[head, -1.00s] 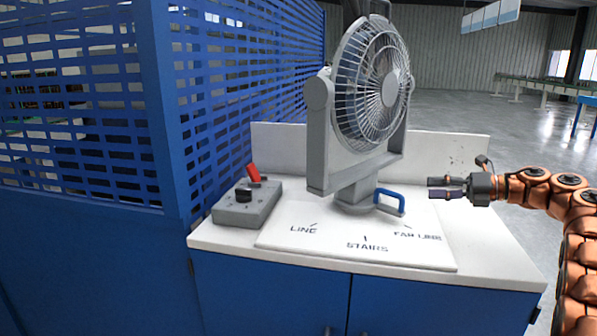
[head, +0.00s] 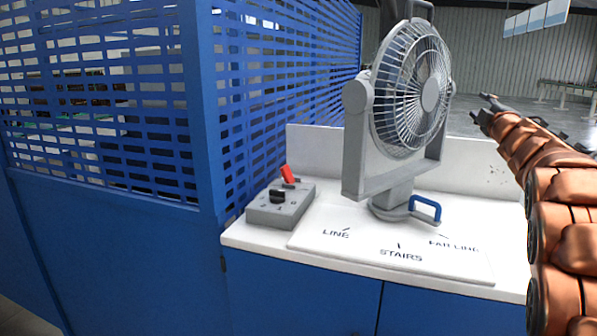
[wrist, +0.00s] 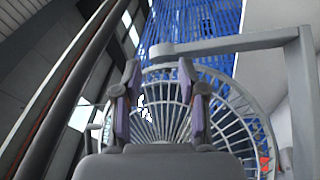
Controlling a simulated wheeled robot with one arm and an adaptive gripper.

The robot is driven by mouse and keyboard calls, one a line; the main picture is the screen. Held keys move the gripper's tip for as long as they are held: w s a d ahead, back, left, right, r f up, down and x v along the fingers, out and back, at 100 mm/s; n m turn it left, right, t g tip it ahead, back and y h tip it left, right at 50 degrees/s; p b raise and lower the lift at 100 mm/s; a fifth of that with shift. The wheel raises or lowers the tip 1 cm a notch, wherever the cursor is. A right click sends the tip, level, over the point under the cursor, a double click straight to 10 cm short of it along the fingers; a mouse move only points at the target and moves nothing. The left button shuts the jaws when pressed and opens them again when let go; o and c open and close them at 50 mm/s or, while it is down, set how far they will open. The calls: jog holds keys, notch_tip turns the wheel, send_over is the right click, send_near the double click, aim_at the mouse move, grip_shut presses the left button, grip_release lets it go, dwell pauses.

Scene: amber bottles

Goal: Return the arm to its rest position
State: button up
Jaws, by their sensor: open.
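My copper-coloured arm (head: 553,190) comes in from the right edge of the head view. My gripper (head: 487,106) is at its far end, to the right of the fan and apart from it there. In the wrist view my gripper (wrist: 161,105) shows two separated fingers with purple pads and nothing between them. The grey fan (head: 410,95) stands upright on the white counter, with a blue handle (head: 427,208) at its base. The fan's wire cage (wrist: 165,95) shows behind the fingers in the wrist view.
A grey control box (head: 281,205) with a red lever and black knob sits on the counter (head: 262,238). The counter board reads LINE, STAIRS and FAR LINE. A blue mesh partition (head: 100,100) stands at left. Open floor lies behind the fan.

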jog(key=s+a+f+m+g+h, duration=0.1)
jog(key=s+a+f+m+g, duration=0.2)
jog(key=s+f, duration=0.5)
jog(key=s+a+f+m+g+h, duration=0.1)
jog(key=s+a+f+m+g, duration=0.2)
jog(key=s+f+m+g, duration=0.2)
jog(key=s+a+f+m+g, duration=0.2)
jog(key=s+f+m+g, duration=0.2)
jog(key=s+f, duration=0.6)
jog(key=shift+s+a+f+m+h, duration=0.3)
jog(key=shift+a+f+h, duration=0.1)
jog(key=shift+f, duration=0.2)
jog(key=s+a+f+g+y, duration=0.2)
jog(key=s+a+f, duration=0.3)
jog(key=s, duration=0.6)
jog(key=s+a+f+g+y, duration=0.1)
jog(key=s+a+f+g, duration=0.3)
jog(key=s+a, duration=0.4)
jog(key=s+a+f+m+g+y, duration=0.1)
jog(key=s+a+f, duration=0.5)
jog(key=s, duration=0.8)
jog(key=g+y, duration=0.1)
jog(key=g, duration=0.1)
jog(key=shift+a+f+g+y, duration=0.15)
jog(key=shift+f+g+y, duration=0.15)
jog(key=shift+f, duration=0.1)
